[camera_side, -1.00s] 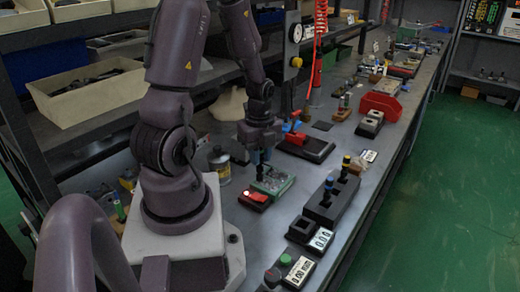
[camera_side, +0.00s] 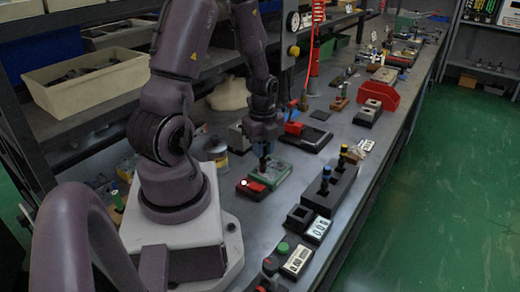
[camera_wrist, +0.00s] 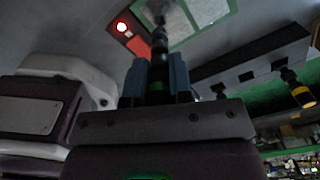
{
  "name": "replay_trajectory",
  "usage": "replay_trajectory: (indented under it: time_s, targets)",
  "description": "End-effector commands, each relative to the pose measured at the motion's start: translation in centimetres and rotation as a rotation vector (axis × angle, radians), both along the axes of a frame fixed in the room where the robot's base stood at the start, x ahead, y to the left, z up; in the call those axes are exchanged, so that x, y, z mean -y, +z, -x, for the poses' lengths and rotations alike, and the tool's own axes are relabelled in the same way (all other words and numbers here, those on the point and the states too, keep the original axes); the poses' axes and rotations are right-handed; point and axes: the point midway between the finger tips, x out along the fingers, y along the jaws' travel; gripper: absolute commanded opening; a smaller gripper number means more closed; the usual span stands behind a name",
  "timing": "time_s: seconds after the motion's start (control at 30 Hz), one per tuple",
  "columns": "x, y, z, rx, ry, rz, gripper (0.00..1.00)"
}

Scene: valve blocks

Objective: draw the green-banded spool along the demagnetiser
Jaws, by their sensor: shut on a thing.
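My gripper (camera_wrist: 156,80) is shut on the green-banded spool (camera_wrist: 157,87), a dark rod with a green band between the blue fingers. The spool points out past the fingertips over a green-framed plate (camera_wrist: 207,10). The plate joins a red unit with a glowing lamp (camera_wrist: 121,27); together they look like the demagnetiser. In the side view my gripper (camera_side: 264,148) is above this green-framed plate (camera_side: 278,177), with the red unit (camera_side: 250,189) just left of it. Whether the spool's tip touches the plate I cannot tell.
A black rack (camera_side: 340,191) to the right holds a blue-banded spool (camera_side: 325,181) and a yellow-banded spool (camera_side: 342,157). In front are a black block (camera_side: 299,217) and digital readouts (camera_side: 318,229). A red-and-black device (camera_side: 308,138) stands behind the plate.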

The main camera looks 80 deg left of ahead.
Motion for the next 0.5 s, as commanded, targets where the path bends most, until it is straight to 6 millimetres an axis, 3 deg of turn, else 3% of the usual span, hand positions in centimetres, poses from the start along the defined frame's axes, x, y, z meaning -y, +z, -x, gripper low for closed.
replay_trajectory:
  time_s: [0.5]
  targets:
    - [-1.9, 0.0, -1.9, 0.001, -0.001, 0.000, 0.00]
